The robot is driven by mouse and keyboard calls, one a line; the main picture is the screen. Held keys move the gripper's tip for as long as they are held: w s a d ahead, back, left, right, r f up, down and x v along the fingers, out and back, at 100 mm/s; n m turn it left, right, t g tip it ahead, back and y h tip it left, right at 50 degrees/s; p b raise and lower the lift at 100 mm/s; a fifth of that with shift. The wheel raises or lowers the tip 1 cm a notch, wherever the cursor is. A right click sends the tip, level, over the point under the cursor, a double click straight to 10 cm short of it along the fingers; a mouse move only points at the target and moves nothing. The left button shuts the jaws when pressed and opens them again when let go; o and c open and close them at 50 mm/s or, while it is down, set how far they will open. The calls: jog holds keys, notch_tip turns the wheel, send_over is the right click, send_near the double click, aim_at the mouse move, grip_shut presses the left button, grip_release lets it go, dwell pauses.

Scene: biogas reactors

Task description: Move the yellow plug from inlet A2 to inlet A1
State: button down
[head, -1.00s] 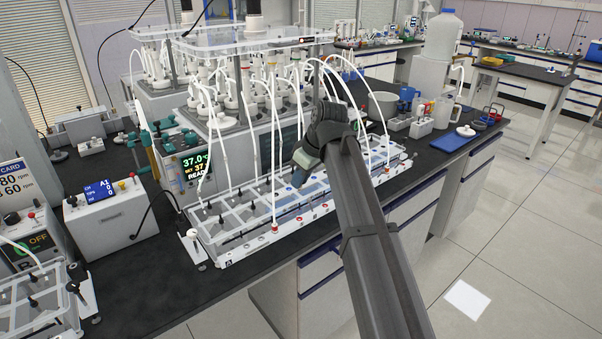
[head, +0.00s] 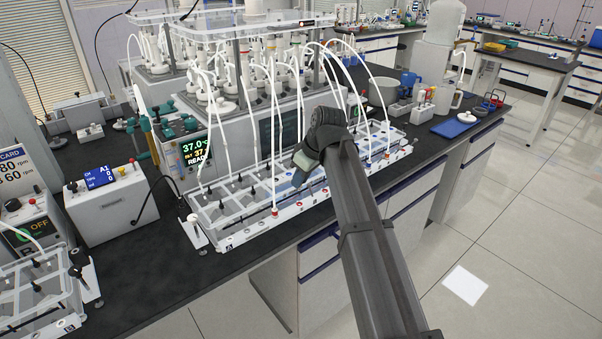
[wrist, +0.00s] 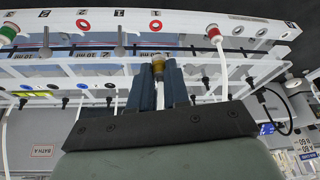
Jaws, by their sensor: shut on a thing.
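My gripper (wrist: 158,80) is shut on the yellow plug (wrist: 158,66), which shows amber between the fingertips in the wrist view, with a white tube end below it. In the head view my gripper (head: 298,178) is over the front part of the long clear-walled rack (head: 222,240); the plug is hidden there. In the wrist view the plug appears apart from a bare red-ringed inlet (wrist: 156,25) beyond it. Another red-ringed inlet (wrist: 83,25) is to its left. The inlet labels are too small to read with certainty.
A red-capped plug with a white tube (wrist: 214,32) stands to the right in the wrist view, a green plug (wrist: 8,32) far left. A metal post (wrist: 120,42) rises close by the plug. White tubes arch from the reactor (head: 240,125) behind the rack.

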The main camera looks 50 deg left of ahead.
jog(key=shift+f, duration=2)
jog(key=shift+f, duration=1.1)
dwell(1.6)
dwell(0.4)
jog(key=c, duration=1)
grip_release()
jog(key=v, duration=1.3)
jog(key=shift+d+r, duration=0.1)
jog(key=shift+r, duration=0.3)
